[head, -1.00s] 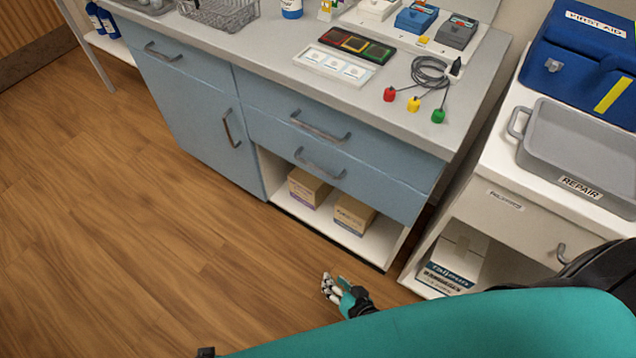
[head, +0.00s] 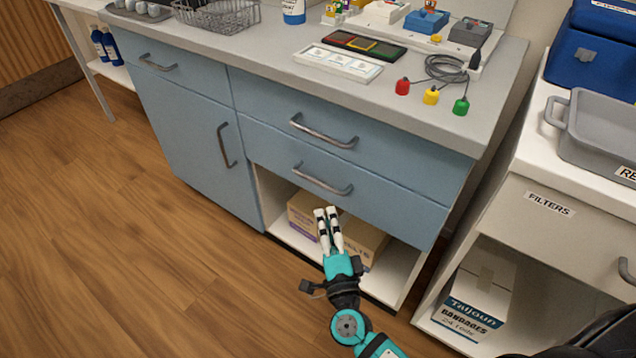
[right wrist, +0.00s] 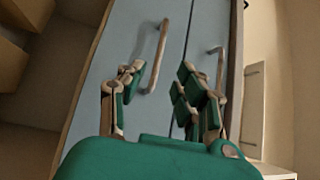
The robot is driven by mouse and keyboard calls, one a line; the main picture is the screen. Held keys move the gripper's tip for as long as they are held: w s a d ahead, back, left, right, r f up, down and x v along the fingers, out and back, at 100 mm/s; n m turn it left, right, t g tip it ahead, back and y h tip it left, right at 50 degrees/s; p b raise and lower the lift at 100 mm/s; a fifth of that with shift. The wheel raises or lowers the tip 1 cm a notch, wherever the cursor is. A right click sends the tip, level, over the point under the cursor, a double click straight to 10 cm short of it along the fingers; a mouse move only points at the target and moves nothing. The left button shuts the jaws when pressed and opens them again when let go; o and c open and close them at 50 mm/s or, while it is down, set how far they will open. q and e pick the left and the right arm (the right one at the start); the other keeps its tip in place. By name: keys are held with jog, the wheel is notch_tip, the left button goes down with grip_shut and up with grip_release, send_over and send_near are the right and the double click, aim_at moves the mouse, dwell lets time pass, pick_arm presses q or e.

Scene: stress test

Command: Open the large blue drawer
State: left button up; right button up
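The blue cabinet has two wide blue drawers on its right side, an upper one (head: 400,157) and a lower one (head: 390,203); both look shut. The upper bar handle (head: 323,131) and lower bar handle (head: 322,181) are metal. My right gripper (head: 326,211) is in front of the open shelf, just below the lower handle in the head view. In the right wrist view, its fingers (right wrist: 155,95) are apart and empty. The lower handle (right wrist: 158,55) shows beyond the gap between them, and the upper handle (right wrist: 217,68) lies farther right. My left gripper is not in view.
Cardboard boxes (head: 365,240) sit on the shelf under the drawers. A white cabinet (head: 520,225) stands close on the right. The countertop (head: 270,55) holds trays and coloured plugs. The wooden floor (head: 120,250) at left is clear.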

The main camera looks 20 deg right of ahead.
aim_at(318, 181)
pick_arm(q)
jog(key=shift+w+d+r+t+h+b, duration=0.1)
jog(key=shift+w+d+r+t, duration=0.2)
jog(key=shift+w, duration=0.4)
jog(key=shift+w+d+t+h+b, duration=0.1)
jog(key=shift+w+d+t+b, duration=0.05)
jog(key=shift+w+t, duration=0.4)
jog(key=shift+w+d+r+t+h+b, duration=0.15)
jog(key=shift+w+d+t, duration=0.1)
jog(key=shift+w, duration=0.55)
pick_arm(e)
jog(key=shift+w+d+r, duration=0.2)
jog(key=shift+w+r, duration=0.05)
jog(key=shift+w, duration=1.55)
jog(key=shift+w+d+r, duration=0.2)
jog(key=shift+w+d, duration=0.05)
jog(key=shift+w, duration=1.6)
jog(key=shift+w+d+r, duration=0.2)
jog(key=shift+w+r, duration=0.05)
jog(key=shift+w, duration=1.55)
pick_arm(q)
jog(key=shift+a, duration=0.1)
pick_arm(e)
grip_shut()
jog(key=shift+f, duration=0.1)
